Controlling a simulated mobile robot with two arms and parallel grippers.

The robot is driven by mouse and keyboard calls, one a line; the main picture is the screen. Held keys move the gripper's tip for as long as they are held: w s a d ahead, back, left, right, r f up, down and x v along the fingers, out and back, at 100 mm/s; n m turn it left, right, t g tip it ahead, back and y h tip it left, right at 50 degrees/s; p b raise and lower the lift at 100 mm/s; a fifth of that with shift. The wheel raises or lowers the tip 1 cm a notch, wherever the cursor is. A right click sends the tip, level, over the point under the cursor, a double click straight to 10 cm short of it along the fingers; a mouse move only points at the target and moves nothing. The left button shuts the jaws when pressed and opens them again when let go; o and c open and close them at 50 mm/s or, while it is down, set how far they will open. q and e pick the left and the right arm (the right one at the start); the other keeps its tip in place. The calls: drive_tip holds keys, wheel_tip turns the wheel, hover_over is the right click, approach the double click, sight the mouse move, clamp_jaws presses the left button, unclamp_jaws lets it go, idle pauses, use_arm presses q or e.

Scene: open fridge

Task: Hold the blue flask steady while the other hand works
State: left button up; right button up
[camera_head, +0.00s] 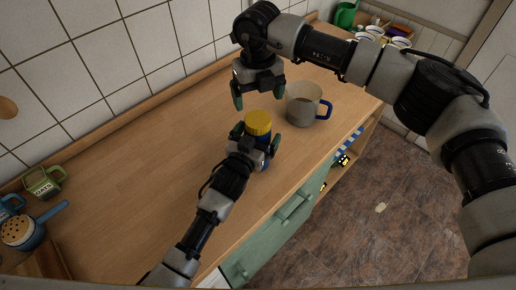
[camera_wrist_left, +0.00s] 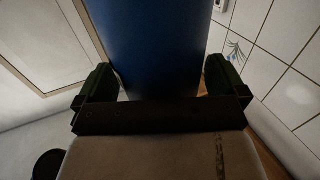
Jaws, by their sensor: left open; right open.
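The blue flask with a yellow cap (camera_head: 258,123) stands upright on the wooden counter. Its blue body (camera_wrist_left: 155,45) fills the middle of the left wrist view. My left gripper (camera_head: 256,137) is around the flask just below the cap, one finger on each side. The fingers (camera_wrist_left: 160,80) are open and very close to the body; I cannot tell whether they touch it. My right gripper (camera_head: 259,96) is open and empty, pointing down above and behind the cap, apart from it. Much of the flask's front is hidden by my left gripper.
A large mug with a blue handle (camera_head: 304,104) stands right of the flask, close to both grippers. A green mug (camera_head: 44,181) and a blue strainer-like item (camera_head: 24,230) are at far left. The counter's left middle is clear. Its front edge drops to green drawers (camera_head: 262,243).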

sight(258, 119)
use_arm(q)
drive_tip(key=shift+w+f, duration=0.1)
drive_tip(key=shift+w, duration=0.05)
drive_tip(key=shift+c, duration=0.6)
use_arm(e)
drive_tip(key=shift+w+a, duration=0.1)
drive_tip(key=shift+w, duration=0.05)
use_arm(q)
drive_tip(key=shift+c, duration=1.1)
use_arm(e)
drive_tip(key=shift+f, duration=0.1)
use_arm(q)
drive_tip(key=c, duration=1.4)
drive_tip(key=shift+c, duration=0.3)
use_arm(e)
drive_tip(key=m, duration=0.6)
drive_tip(key=shift+m, duration=0.3)
drive_tip(key=m, duration=0.6)
drive_tip(key=shift+m, duration=0.3)
drive_tip(key=shift+f, duration=3.95)
